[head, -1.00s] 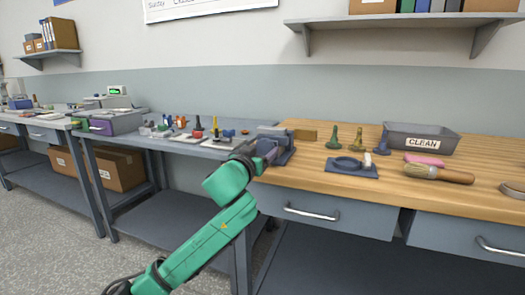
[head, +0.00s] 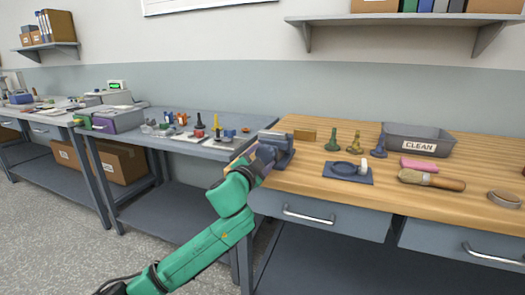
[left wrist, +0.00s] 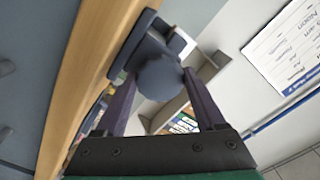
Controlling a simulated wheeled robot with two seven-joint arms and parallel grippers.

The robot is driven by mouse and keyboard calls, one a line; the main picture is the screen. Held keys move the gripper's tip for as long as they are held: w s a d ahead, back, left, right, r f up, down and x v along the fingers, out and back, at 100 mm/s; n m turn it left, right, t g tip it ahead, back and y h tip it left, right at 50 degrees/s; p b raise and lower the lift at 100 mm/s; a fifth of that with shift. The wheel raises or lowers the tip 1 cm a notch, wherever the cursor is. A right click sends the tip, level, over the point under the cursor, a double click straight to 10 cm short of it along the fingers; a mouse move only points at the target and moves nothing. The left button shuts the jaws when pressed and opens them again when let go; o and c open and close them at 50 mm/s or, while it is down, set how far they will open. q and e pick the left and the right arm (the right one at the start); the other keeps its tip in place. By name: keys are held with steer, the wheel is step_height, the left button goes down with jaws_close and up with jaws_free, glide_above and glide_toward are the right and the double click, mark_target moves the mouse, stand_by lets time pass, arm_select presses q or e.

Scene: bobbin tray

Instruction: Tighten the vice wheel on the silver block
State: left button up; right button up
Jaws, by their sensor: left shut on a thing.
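The dark blue-grey vice (head: 281,141) sits on the left front corner of the wooden bench. My left gripper (head: 262,155) is at the vice's front, partly hidden by my own green arm. In the left wrist view, the gripper (left wrist: 160,82) is shut on the dark round vice wheel (left wrist: 160,78), with one finger on each side. The vice body (left wrist: 140,45) shows just beyond the wheel. A pale patch shows behind the wheel, but I cannot tell whether it is the silver block. My right gripper is not in view.
Shelves hang above.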

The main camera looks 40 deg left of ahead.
arm_select(q)
steer(key=m+p, duration=0.1)
steer(key=m, duration=0.1)
steer(key=shift+m+p, duration=0.7)
steer(key=shift+m, duration=0.3)
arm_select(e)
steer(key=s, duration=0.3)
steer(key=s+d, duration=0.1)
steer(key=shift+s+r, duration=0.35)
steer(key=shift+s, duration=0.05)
arm_select(q)
steer(key=o, duration=1.3)
steer(key=shift+o, duration=0.2)
steer(key=p+v, duration=0.2)
steer(key=v, duration=1.2)
steer(key=shift+s+d+p, duration=0.2)
steer(key=shift+s+p, duration=0.1)
steer(key=shift+p, duration=0.05)
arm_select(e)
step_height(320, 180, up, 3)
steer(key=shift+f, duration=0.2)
